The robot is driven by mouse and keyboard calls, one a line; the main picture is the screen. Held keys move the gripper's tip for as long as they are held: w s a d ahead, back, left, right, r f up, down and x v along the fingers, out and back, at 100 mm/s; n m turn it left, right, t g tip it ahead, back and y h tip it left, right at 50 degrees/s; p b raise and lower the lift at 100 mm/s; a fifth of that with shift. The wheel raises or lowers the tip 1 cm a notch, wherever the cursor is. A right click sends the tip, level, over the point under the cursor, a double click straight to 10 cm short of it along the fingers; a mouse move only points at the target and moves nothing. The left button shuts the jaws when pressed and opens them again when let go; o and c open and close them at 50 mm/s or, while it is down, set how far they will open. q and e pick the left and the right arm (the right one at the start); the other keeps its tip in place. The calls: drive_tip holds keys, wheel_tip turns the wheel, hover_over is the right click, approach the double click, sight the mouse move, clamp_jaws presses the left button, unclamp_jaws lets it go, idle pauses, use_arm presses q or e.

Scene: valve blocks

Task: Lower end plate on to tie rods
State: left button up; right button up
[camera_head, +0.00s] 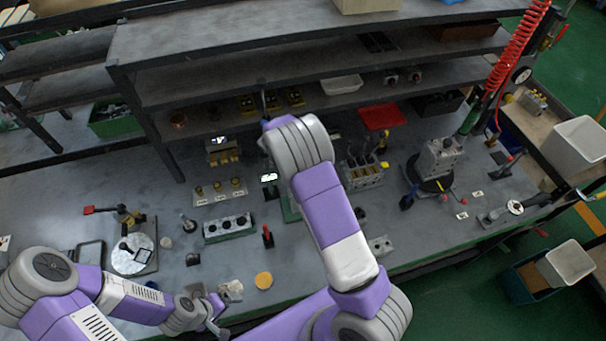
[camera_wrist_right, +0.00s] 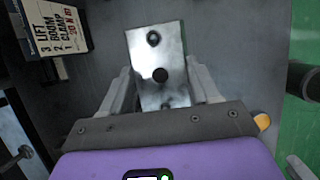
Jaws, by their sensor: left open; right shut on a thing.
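In the right wrist view my right gripper (camera_wrist_right: 160,76) is shut on a silver end plate (camera_wrist_right: 158,45), one finger on each side. The plate shows two dark round holes. In the head view my right gripper is hidden under its own arm. My left gripper (camera_head: 219,309) is open near the front edge of the bench, close to a small silver block (camera_head: 231,291). A grey valve stack (camera_head: 363,172) stands right of my right arm. I cannot make out the tie rods clearly, nor whether the plate touches them.
A label plate (camera_wrist_right: 62,42) reading lift, boom, clamp shows in the right wrist view. A yellow disc (camera_head: 263,281) lies near the front edge. A silver two-hole piece (camera_head: 380,246) shows right of my arm. A grey valve block (camera_head: 228,228) stands left; shelves (camera_head: 200,45) overhang the back.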

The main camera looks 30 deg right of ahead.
use_arm(q)
drive_tip(key=shift+f+b, duration=1.1)
use_arm(e)
drive_tip(key=shift+f, duration=1.65)
drive_tip(key=o, duration=1.3)
drive_tip(key=shift+o, duration=0.2)
drive_tip(key=v, duration=0.7)
drive_tip(key=shift+r, duration=0.3)
drive_tip(key=shift+a, duration=0.15)
